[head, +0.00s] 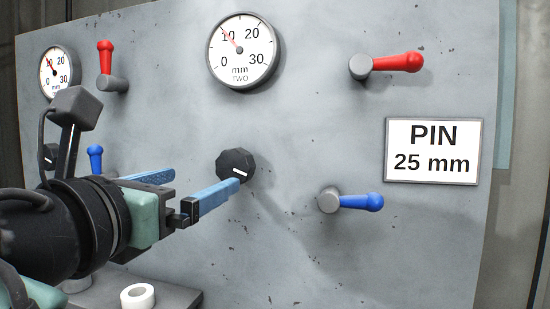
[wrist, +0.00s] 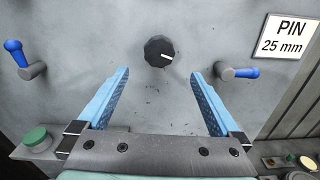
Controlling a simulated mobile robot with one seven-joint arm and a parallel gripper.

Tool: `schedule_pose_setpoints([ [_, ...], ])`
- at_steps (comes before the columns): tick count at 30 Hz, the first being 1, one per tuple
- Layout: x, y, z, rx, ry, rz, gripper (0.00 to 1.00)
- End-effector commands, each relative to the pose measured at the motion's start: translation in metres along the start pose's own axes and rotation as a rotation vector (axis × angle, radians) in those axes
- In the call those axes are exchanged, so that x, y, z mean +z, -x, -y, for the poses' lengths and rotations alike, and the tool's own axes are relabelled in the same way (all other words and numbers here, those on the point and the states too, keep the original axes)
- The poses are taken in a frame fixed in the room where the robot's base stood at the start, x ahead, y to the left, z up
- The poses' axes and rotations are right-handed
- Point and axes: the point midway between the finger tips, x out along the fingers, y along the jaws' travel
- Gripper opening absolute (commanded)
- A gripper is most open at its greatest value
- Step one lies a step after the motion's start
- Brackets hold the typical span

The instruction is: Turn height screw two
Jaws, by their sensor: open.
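The black faceted knob (head: 235,165) sits on the grey panel below the round gauge marked TWO (head: 241,50). Its white mark points right and slightly down in the wrist view (wrist: 159,51). The gauge's red needle points near 10 on a millimetre scale. My gripper (head: 205,179) is open, with its two blue fingers apart. In the wrist view its fingertips (wrist: 160,73) lie to either side of and a little below the knob, with nothing between them. In the head view the right finger's tip overlaps the knob's lower edge; contact cannot be told.
A sign (head: 433,150) reads PIN 25 mm. A red lever (head: 398,62) and a blue lever (head: 360,202) stick out right of the knob. Another gauge (head: 56,72), red lever (head: 105,58) and blue lever (head: 95,158) are at left. A white ring (head: 138,296) lies below.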

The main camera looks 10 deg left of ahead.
Motion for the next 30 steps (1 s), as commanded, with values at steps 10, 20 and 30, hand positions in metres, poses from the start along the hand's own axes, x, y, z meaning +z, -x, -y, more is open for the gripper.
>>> schedule_pose_setpoints([
  [10,0.004,-0.067,0.0,-0.002,-0.004,-0.005,1.0],
  [20,0.002,-0.116,-0.001,0.002,-0.007,-0.002,1.0],
  [30,-0.001,-0.122,-0.001,0.004,-0.007,-0.001,1.0],
])
